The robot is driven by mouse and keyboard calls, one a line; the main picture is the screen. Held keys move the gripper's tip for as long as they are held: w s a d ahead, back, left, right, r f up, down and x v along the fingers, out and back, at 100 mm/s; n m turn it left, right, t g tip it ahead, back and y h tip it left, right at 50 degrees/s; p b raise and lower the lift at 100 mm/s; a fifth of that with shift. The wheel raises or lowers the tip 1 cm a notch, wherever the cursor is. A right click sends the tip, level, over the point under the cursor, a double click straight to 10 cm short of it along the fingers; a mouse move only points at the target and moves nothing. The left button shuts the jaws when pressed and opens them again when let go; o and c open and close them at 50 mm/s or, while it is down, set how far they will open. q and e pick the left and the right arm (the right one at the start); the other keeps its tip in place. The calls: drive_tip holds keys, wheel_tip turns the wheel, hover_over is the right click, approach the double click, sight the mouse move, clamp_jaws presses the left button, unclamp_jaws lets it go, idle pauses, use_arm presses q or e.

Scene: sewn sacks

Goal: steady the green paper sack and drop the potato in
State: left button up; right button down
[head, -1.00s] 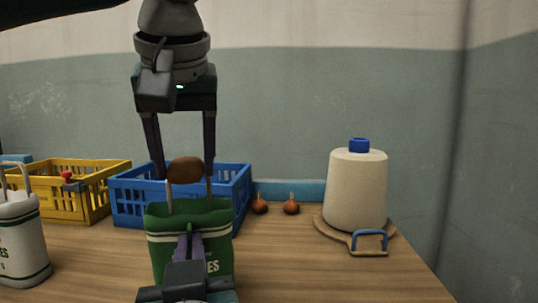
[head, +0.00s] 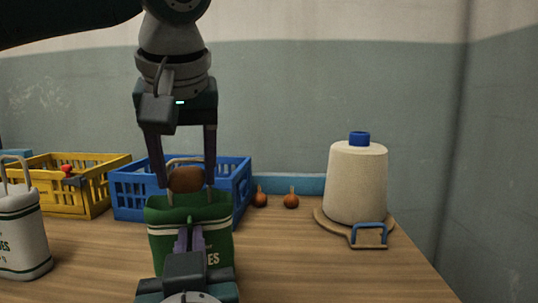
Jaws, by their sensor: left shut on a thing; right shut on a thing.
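The green paper sack (head: 160,244) stands upright on the table, with white stripes and partly hidden lettering. My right gripper (head: 189,236) is shut on the near side of the sack's rim. The brown potato (head: 186,180) is between the fingers of my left gripper (head: 186,182), which points down from above and is shut on it. The potato is just above the sack's open mouth, apart from the sack's floor. The inside of the sack is mostly hidden.
A blue crate (head: 130,200) stands behind the sack, and a yellow crate (head: 95,185) is farther left. A white sack (head: 20,235) is at the left edge. Two onions (head: 291,200) and a thread cone (head: 357,185) stand right. The table's right front is clear.

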use_arm(q)
drive_tip(key=shift+f, duration=1.15)
drive_tip(key=o, duration=1.2)
drive_tip(key=v, duration=1.2)
